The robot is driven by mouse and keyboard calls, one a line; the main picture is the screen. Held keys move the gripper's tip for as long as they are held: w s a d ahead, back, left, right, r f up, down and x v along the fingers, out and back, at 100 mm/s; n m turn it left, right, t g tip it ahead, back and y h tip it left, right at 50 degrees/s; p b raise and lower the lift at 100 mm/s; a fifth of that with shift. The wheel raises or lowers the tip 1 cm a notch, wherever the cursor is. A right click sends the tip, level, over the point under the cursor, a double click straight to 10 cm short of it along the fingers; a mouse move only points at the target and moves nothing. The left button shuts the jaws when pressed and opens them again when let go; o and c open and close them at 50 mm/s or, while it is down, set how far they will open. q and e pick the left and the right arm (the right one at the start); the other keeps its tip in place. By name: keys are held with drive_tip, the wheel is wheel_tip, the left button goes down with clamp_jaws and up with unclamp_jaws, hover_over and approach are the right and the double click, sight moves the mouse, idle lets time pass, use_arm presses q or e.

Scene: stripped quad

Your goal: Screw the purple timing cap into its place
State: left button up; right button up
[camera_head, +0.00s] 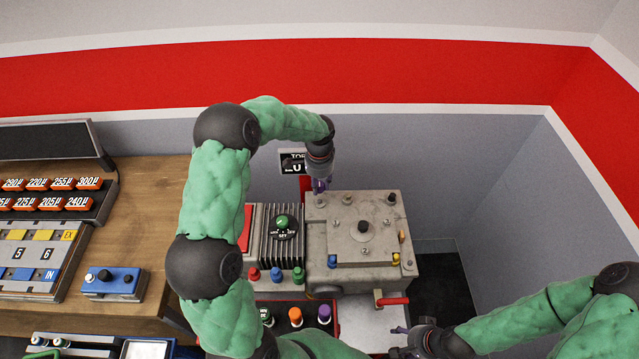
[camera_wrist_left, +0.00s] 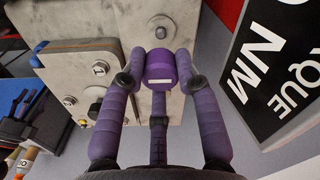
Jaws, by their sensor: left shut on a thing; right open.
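The purple timing cap (camera_wrist_left: 160,66) sits between the purple fingers of my left gripper (camera_wrist_left: 158,82), which is shut on it. A pale mark shows on the cap's face. In the head view my left gripper (camera_head: 320,186) points down over the back left corner of the grey metal block (camera_head: 345,262). The cap is too small there to tell from the fingers. In the wrist view the cap appears over the block's pale top near its edge; I cannot tell whether it touches. My right gripper (camera_head: 398,332) is open near the front right of the block.
A torque sign (camera_head: 292,162) stands behind the block, close to my left gripper. A finned unit (camera_head: 280,236) is left of the block. A red-handled lever (camera_head: 392,301) juts out in front. Orange and purple knobs (camera_head: 324,311) stand in front. A wooden bench (camera_head: 150,215) is left.

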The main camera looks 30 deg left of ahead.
sight(319, 200)
use_arm(q)
drive_tip(key=shift+f+b, duration=1.3)
drive_tip(key=shift+f, duration=1)
drive_tip(key=shift+f+b, duration=0.9)
drive_tip(key=shift+f, duration=0.35)
drive_tip(key=o, duration=1.1)
drive_tip(key=shift+r, duration=0.1)
wheel_tip(319, 200, up, 12)
drive_tip(key=shift+f, duration=0.1)
